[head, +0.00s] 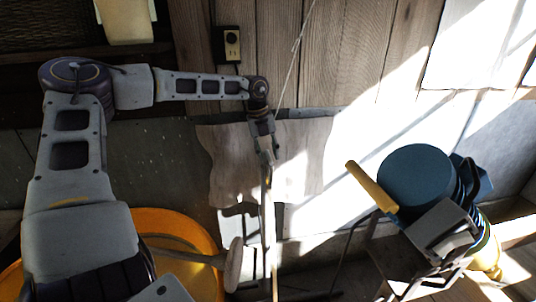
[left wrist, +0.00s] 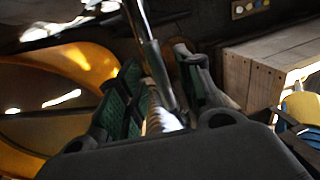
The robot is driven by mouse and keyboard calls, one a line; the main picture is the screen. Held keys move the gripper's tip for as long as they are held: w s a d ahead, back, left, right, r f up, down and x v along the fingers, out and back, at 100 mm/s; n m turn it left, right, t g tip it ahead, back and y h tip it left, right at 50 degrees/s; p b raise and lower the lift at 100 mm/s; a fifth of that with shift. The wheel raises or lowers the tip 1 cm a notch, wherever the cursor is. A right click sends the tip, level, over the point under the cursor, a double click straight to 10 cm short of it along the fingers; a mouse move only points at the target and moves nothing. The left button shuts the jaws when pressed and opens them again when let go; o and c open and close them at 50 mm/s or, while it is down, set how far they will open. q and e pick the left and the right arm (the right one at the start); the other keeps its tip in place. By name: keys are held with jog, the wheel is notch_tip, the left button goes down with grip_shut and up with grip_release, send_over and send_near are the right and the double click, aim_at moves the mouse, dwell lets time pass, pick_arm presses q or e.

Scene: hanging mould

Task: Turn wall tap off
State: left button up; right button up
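A slim upright pipe (head: 267,225) stands in front of the wall, below my left gripper (head: 265,150). I cannot make out a tap body or handle for certain; the gripper covers the pipe's top end. In the left wrist view, the two dark fingers with green pads of my left gripper (left wrist: 162,95) stand apart. A grey metal rod (left wrist: 152,55) runs down into the gap between them. A pale piece also shows low in the gap. I cannot tell whether the fingers touch either one. My right gripper is not in view.
A yellow-orange round tub (head: 185,225) stands at lower left, with a wooden mallet-like thing (head: 233,265) beside it. A blue drum-shaped machine (head: 415,175) with a yellow handle (head: 371,187) stands at right. A black-and-yellow box (head: 229,45) hangs on the plank wall.

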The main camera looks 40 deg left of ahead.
pick_arm(q)
jog(key=shift+f, duration=0.35)
grip_shut()
